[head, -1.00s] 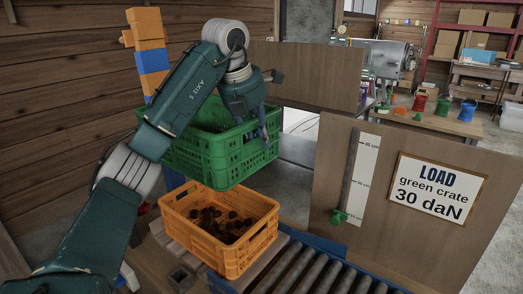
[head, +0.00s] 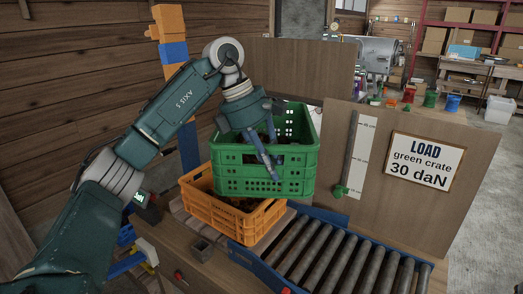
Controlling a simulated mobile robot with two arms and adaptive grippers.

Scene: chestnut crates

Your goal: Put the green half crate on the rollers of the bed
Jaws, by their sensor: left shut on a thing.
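The green half crate (head: 298,178) hangs level in the middle of the head view, above the orange crate (head: 215,208) and hiding part of it. My left gripper (head: 268,166) is shut on the near wall of the green crate, its fingers pointing down over that wall. The bed's rollers (head: 318,250) lie below and to the right of the green crate, bare, inside a blue frame. The green crate is apart from the rollers. My right gripper is not in view.
A wooden panel (head: 385,215) with a load sign (head: 427,162) and a scale with a green pointer (head: 341,191) stands just behind the rollers. The orange crate stands left of the rollers. An orange and blue post (head: 170,50) rises at the back left.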

